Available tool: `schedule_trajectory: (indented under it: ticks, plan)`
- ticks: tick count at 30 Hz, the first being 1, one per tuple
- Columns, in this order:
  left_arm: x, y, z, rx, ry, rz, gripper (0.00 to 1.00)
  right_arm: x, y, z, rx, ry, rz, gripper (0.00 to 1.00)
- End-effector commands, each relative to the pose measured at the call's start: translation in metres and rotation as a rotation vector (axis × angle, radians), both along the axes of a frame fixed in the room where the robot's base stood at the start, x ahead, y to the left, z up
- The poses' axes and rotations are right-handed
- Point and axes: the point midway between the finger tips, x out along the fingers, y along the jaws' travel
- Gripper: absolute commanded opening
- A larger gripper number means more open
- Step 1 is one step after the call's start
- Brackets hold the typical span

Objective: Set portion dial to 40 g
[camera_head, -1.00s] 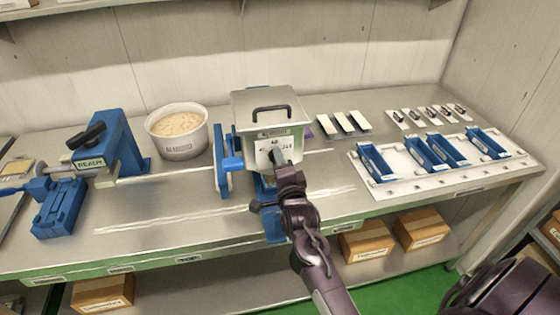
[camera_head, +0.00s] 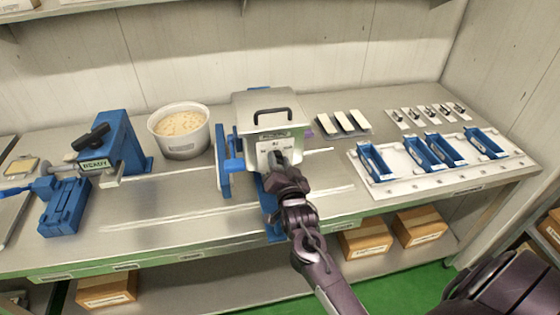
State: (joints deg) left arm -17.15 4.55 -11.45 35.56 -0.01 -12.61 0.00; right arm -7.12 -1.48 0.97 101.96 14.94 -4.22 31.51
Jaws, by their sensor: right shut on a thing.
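The portion dial sits on the front plate (camera_head: 270,146) of the metal machine (camera_head: 268,108), which has a blue stand and a black lid handle. My right gripper (camera_head: 277,161) is at the front plate, shut on the portion dial. The gripper hides most of the dial, so its setting cannot be read. Small marks show on the plate above the gripper, too small to read surely. My left gripper is not in view.
A white tub (camera_head: 179,129) of pale mix stands left of the machine. A blue device labelled READY (camera_head: 120,140) is further left. A white tray (camera_head: 405,178) with blue moulds lies to the right. Bare bench lies in front of the tub.

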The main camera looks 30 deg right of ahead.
Motion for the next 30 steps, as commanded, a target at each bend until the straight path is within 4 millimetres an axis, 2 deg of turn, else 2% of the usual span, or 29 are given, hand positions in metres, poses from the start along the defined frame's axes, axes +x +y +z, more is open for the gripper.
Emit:
schedule_trajectory:
  ticks: [7,22,23,27,30]
  plan:
    - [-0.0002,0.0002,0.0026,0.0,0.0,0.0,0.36,-0.0003,0.0015,-0.0028,-0.067,0.027,0.002,0.11]
    - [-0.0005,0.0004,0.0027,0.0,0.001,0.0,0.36,-0.0004,0.0014,-0.0038,-0.082,0.032,0.002,0.11]
    - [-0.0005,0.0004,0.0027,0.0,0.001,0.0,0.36,-0.0004,0.0014,-0.0038,-0.082,0.032,0.002,0.36]
    - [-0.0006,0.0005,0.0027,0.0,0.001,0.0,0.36,-0.0003,0.0011,-0.0029,-0.082,0.03,0.002,0.54]
    - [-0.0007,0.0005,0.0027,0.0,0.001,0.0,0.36,-0.0001,0.001,-0.002,-0.081,0.028,0.0,0.55]
